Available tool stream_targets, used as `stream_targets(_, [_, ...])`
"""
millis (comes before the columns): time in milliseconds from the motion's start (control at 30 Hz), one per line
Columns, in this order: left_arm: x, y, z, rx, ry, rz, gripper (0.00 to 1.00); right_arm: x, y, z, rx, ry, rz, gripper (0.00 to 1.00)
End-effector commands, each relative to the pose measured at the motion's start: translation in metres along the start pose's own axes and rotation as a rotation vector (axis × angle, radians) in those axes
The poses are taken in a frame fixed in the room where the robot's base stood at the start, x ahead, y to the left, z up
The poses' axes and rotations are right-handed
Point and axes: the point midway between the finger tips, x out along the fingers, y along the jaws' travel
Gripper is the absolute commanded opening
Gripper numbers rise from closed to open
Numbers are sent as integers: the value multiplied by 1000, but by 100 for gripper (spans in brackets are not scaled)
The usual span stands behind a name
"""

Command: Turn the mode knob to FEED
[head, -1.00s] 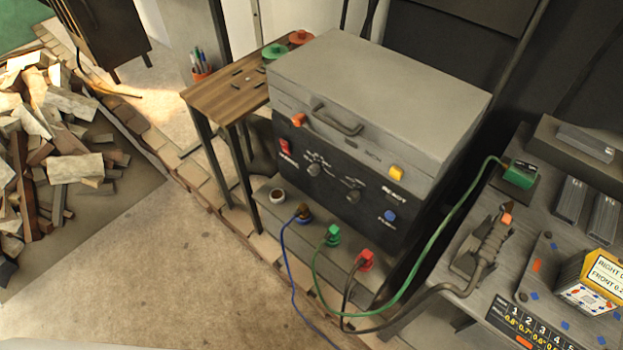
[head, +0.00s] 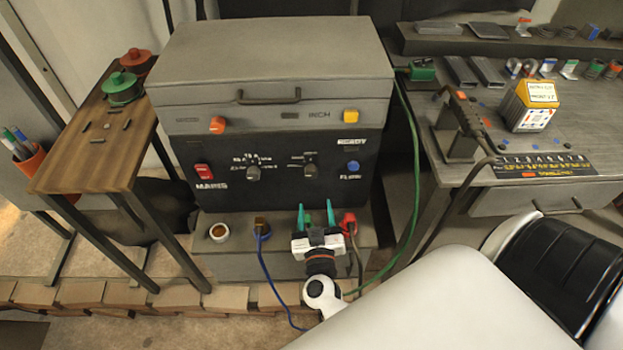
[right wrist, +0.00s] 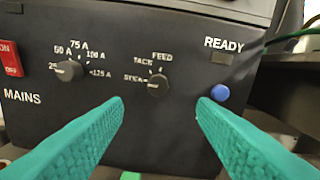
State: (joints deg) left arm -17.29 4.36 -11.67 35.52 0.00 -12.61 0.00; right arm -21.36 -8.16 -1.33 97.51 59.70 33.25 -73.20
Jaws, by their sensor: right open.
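The mode knob (head: 310,172) is a small dark knob on the black front panel (head: 225,190) of the grey machine. In the right wrist view the knob (right wrist: 157,85) sits between my open fingertips, with STICK, TACK and FEED lettered around its left and upper side. Where its pointer stands is too small to tell surely. My right gripper (head: 315,212) has green fingers spread apart and empty, pointing at the panel below the knob. In the right wrist view the gripper (right wrist: 160,103) is apart from the knob. My left gripper is not in view.
The amperage knob (right wrist: 69,70) and red MAINS switch (right wrist: 10,58) are left of the mode knob. A blue button (right wrist: 220,93) lies close by the right fingertip. A workbench (head: 600,150) stands right.

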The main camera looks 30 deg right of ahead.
Motion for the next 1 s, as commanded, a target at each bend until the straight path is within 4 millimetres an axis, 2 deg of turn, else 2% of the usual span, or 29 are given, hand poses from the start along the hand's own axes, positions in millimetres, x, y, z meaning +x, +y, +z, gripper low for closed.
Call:
stream_targets(167, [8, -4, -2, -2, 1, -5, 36, 32, 1, 0, 1, -6, 1, 52])
stream_targets(300, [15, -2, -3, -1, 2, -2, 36, 61, 2, -1, 2, -5, 3, 52])
stream_targets(500, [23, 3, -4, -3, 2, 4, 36, 94, 2, -1, 0, -3, 4, 52])
stream_targets(700, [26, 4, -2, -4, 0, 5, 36, 110, 2, 0, 0, -1, 6, 52])
stream_targets(1000, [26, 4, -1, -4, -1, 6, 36, 112, 2, 0, -1, 0, 6, 52])
